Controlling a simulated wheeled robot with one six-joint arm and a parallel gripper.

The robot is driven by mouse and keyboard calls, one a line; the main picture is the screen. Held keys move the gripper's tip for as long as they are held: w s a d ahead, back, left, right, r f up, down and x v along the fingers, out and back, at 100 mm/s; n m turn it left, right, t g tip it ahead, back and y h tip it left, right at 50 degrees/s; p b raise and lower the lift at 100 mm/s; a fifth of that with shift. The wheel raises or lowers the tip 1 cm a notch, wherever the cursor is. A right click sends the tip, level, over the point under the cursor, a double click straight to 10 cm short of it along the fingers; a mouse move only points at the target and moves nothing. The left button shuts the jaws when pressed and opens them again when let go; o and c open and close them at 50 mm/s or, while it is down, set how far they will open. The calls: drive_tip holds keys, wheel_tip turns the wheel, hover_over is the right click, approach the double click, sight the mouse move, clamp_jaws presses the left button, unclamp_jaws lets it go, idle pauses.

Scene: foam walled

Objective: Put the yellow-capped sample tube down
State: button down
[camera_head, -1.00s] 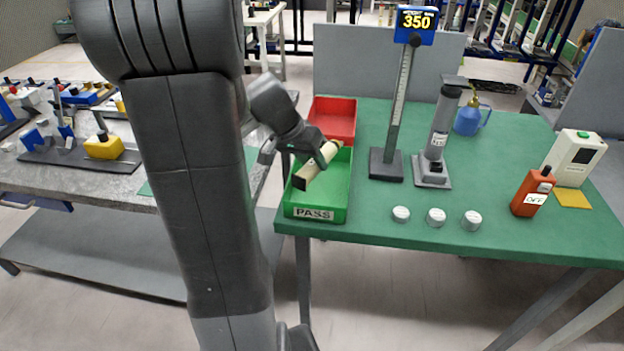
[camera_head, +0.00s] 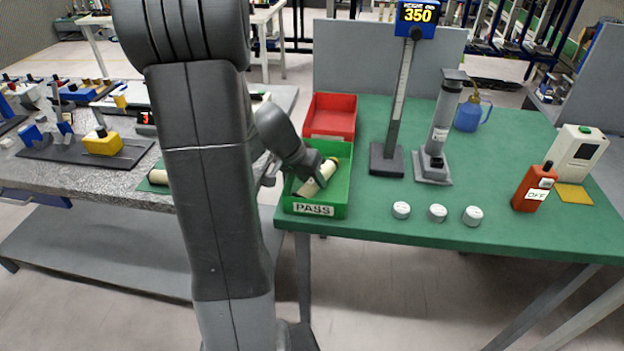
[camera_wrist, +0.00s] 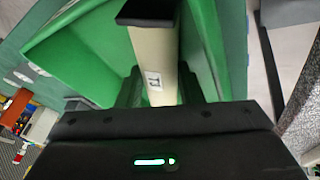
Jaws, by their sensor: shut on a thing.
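The sample tube (camera_head: 322,178) is cream with a dark end, and a small yellowish end shows at its upper right in the head view. My gripper (camera_head: 317,177) is shut on it and holds it tilted inside the green PASS tray (camera_head: 342,198). In the wrist view the tube (camera_wrist: 154,55) runs between my fingers (camera_wrist: 158,88), with its black end toward the top and a small white label on its side. The green tray wall (camera_wrist: 100,50) is close beside it. Whether the tube touches the tray floor cannot be told.
A red tray (camera_head: 331,115) stands behind the green one. To the right are a height gauge (camera_head: 388,160), a grey stand (camera_head: 433,168), several white discs (camera_head: 437,213) and an orange device (camera_head: 533,188). The right-hand front of the green table is clear.

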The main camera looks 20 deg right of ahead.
drive_tip(key=c, duration=1.3)
unclamp_jaws()
drive_tip(key=shift+f, duration=0.1)
drive_tip(key=shift+a+r+p, duration=0.15)
drive_tip(key=shift+r+p, duration=0.25)
drive_tip(key=shift+r, duration=0.15)
drive_tip(key=v, duration=1.1)
drive_tip(key=shift+r+p, duration=0.15)
drive_tip(key=shift+p, duration=0.15)
drive_tip(key=x, duration=0.6)
drive_tip(key=b+x, duration=0.1)
drive_tip(key=x, duration=0.6)
drive_tip(key=shift+a+b, duration=0.25)
drive_tip(key=shift+b, duration=0.05)
wheel_tip(320, 180, up, 2)
drive_tip(key=shift+r+p, duration=0.1)
drive_tip(key=shift+p, duration=0.45)
drive_tip(key=shift+r, duration=0.65)
